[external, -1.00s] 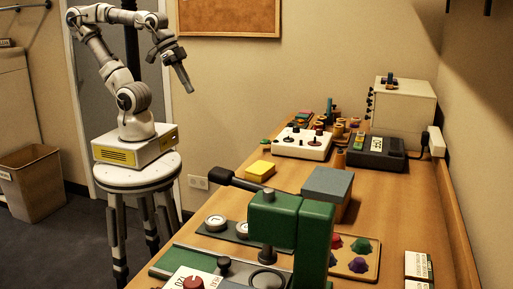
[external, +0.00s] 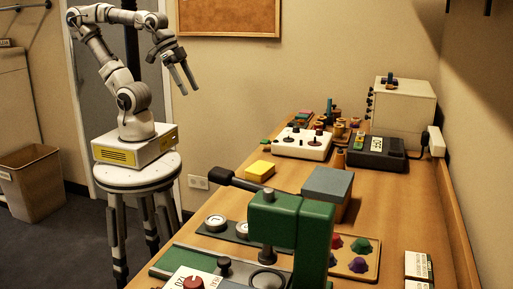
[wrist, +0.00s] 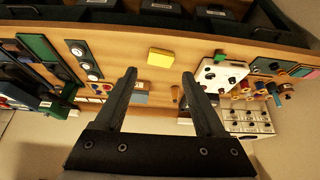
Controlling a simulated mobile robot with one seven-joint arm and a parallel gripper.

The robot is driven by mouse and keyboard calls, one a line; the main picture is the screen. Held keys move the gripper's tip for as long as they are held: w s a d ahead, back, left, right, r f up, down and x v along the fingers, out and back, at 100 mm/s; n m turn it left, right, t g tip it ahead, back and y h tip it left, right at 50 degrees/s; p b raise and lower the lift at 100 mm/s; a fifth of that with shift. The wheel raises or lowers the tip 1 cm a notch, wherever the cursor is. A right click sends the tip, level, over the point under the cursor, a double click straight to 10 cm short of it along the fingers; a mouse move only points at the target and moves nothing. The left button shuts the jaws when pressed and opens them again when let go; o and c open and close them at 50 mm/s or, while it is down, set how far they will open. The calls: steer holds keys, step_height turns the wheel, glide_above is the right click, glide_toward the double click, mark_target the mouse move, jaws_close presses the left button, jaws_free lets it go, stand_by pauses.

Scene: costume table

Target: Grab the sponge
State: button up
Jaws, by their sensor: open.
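The sponge is most likely the yellow block (external: 260,170) lying flat on the wooden table, left of the middle in the external view. It also shows in the wrist view (wrist: 161,57), above and between my fingers, with bare wood around it. My gripper (external: 186,90) is raised over the floor beside the table's left edge, up and left of the yellow block and well apart from it. Its two fingers (wrist: 160,75) are spread with nothing between them.
A green press-like device (external: 288,225) with a black handle stands in front of the block. A grey box (external: 327,184) is to its right, and a white control box (external: 301,143) is behind. A black device (external: 376,153) stands further right. Bare wood lies between them.

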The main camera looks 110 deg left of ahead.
steer(key=o, duration=0.4)
steer(key=shift+c, duration=0.2)
steer(key=w+f+m+g+y, duration=0.3)
steer(key=w+m+g, duration=0.1)
steer(key=w+m, duration=0.35)
steer(key=w+d+f+m+g+y, duration=0.1)
steer(key=w+d+f+m+y, duration=0.65)
steer(key=w+f, duration=0.35)
steer(key=m+t+y, duration=0.2)
steer(key=m+y, duration=0.1)
steer(key=m, duration=0.2)
glide_toward(261, 166)
steer(key=x, duration=0.6)
steer(key=shift+w+f, duration=0.15)
steer(key=shift+x, duration=2.7)
